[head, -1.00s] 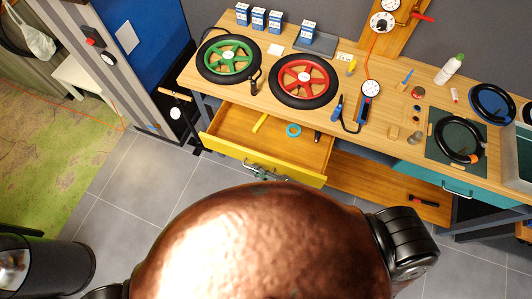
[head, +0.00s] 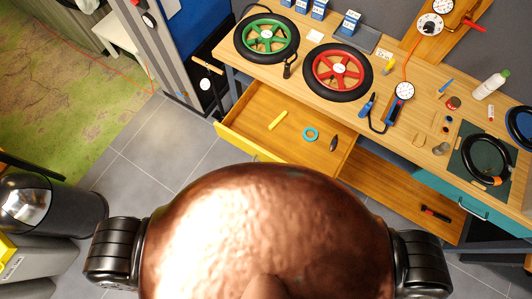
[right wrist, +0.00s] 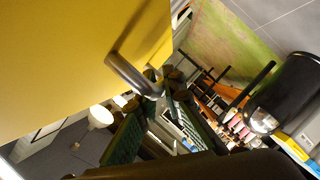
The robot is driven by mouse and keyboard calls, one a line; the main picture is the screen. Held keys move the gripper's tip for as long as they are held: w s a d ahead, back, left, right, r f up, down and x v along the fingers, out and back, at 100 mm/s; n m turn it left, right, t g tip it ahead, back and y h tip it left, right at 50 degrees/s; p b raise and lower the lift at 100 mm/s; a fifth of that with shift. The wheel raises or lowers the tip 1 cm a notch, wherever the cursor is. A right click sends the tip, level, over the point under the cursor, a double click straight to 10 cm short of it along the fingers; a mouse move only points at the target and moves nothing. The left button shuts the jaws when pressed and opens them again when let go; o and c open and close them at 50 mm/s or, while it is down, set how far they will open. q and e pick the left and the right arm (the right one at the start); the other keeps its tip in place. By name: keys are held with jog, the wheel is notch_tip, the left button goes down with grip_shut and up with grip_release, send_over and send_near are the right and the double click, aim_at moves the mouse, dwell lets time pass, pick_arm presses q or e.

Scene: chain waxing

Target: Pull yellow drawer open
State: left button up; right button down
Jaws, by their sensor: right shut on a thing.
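The yellow drawer (head: 242,143) stands pulled out from under the workbench in the head view, its wooden inside showing. My copper-coloured body hides much of its front and its handle there. In the right wrist view the yellow drawer front (right wrist: 70,55) fills the upper left. Its grey metal bar handle (right wrist: 127,72) runs toward my right gripper (right wrist: 162,92). The gripper's green-padded fingers are shut on the handle. My left gripper is in neither view now.
A yellow stick (head: 277,121), a teal ring (head: 311,134) and a dark item (head: 334,143) lie in the drawer. Green (head: 266,39) and red (head: 338,72) wheels lie on the bench above. Grey floor (head: 165,140) is clear at the drawer's left.

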jog(key=c, duration=2)
grip_release()
jog(key=shift+c, duration=0.2)
jog(key=shift+s+d, duration=0.1)
jog(key=shift+s, duration=0.05)
jog(key=v, duration=1.1)
jog(key=shift+s+d, duration=0.25)
jog(key=shift+d, duration=0.05)
jog(key=shift+r, duration=0.15)
